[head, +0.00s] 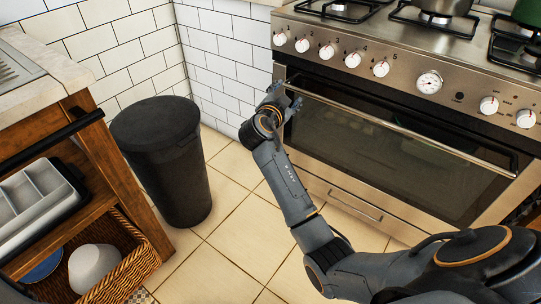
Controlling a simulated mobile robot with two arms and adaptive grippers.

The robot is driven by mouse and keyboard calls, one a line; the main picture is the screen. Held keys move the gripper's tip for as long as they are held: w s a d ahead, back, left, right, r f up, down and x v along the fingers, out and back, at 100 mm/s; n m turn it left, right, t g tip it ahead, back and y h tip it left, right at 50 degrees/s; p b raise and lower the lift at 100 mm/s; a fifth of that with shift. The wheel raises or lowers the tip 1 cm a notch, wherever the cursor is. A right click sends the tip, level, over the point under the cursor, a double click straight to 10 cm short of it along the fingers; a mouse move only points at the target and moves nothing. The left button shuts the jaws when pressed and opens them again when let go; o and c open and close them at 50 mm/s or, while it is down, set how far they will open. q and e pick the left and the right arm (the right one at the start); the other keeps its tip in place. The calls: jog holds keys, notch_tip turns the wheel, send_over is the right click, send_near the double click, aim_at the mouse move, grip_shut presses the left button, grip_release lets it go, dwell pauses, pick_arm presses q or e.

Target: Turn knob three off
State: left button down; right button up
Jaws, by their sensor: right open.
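The steel stove front (400,62) carries a row of white knobs, with small numbers beside them. Knob three (326,52) is the middle one of the left group of knobs; its pointer is too small to read. My right gripper (287,93) is open and empty. It is below and left of knob three, by the left end of the oven handle, and apart from the knobs. I cannot tell if it touches the handle. My left gripper is not in view.
The oven handle (400,125) runs across the oven door below the knobs. A round dial (429,82) and more knobs sit to the right. Pots stand on the hob. A black bin (165,160) and a wooden cabinet are on the left. Tiled floor (225,235) is free between them.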

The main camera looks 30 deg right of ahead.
jog(key=s+a+f+n+y+p, duration=0.1)
jog(key=a+f+n+y+p, duration=0.1)
jog(key=f, duration=0.4)
jog(key=s+a+f+n+g+y+p, duration=0.1)
jog(key=a+f+n+y+p, duration=0.1)
jog(key=f, duration=0.5)
jog(key=s+a+f+n+y+p, duration=0.1)
jog(key=a+f+n+y+p, duration=0.1)
jog(key=a+f+n+p, duration=0.1)
jog(key=shift+s+f+n+p, duration=0.3)
jog(key=shift+f+n+p, duration=0.35)
jog(key=shift+f+n, duration=0.9)
jog(key=shift+a+f+m, duration=0.1)
jog(key=shift+f+m, duration=0.1)
jog(key=shift+m, duration=0.05)
